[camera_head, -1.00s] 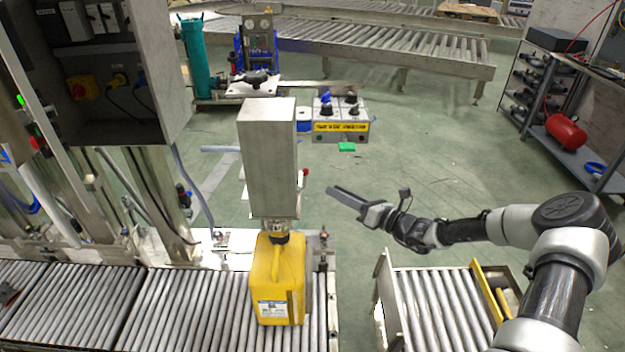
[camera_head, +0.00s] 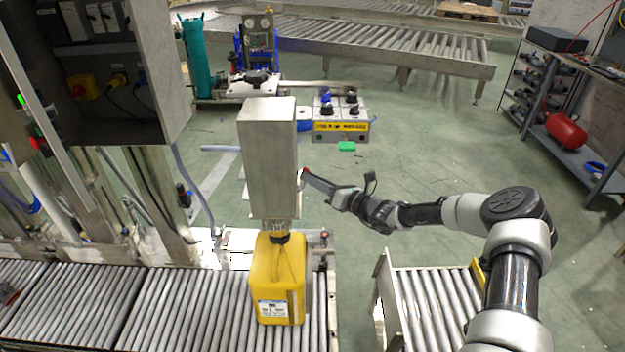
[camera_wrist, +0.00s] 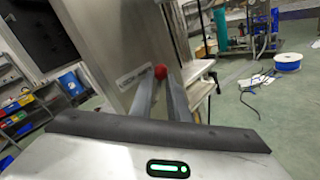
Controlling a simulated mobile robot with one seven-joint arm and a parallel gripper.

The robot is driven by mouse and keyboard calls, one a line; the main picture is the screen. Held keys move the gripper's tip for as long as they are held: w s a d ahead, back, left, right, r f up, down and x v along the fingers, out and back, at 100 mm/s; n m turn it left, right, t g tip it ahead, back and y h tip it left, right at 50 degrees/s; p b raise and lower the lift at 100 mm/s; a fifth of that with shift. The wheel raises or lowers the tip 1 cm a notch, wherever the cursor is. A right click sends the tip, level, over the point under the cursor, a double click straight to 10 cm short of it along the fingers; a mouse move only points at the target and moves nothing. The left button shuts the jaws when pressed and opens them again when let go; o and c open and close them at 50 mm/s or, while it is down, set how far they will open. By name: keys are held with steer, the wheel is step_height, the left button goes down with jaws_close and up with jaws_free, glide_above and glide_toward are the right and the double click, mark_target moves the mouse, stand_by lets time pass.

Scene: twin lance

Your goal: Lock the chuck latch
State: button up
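The chuck latch shows as a small red knob (camera_head: 306,171) on the right side of the tall steel housing (camera_head: 268,160). The housing stands over a yellow canister (camera_head: 278,285) on the roller conveyor. My gripper (camera_head: 308,178) reaches in from the right with its fingertips at the knob. In the wrist view the red knob (camera_wrist: 161,71) shows between the tips of my two fingers (camera_wrist: 161,82), which stand apart. I cannot tell whether the fingers touch it. The latch's lever is mostly hidden behind the fingers and housing.
The steel housing's face (camera_wrist: 115,60) is close on the left of my fingers in the wrist view. A short roller conveyor (camera_head: 430,305) lies below my arm. Open green floor lies right of the housing.

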jaws_close()
steer(key=shift+s+f+b, duration=0.1)
steer(key=shift+f+b, duration=0.1)
steer(key=shift+b, duration=0.15)
steer(key=s+n+g+y+b, duration=0.1)
steer(key=n+y+b, duration=0.2)
steer(key=n+b, duration=0.2)
steer(key=s+f+n+g+y+b, duration=0.1)
steer(key=n+g+y+b, duration=0.1)
steer(key=n+b, duration=0.4)
steer(key=s+n+g+y+b, duration=0.1)
steer(key=n+y+b, duration=0.4)
steer(key=b, duration=0.5)
steer(key=shift+s+f+n, duration=0.15)
steer(key=shift+f+n, duration=0.2)
steer(key=shift+n, duration=0.35)
steer(key=shift+r+n+g+y+b, duration=0.1)
steer(key=shift+n+g+y+b, duration=0.2)
steer(key=shift+g+b, duration=0.1)
steer(key=shift+o, duration=1.9)
jaws_free()
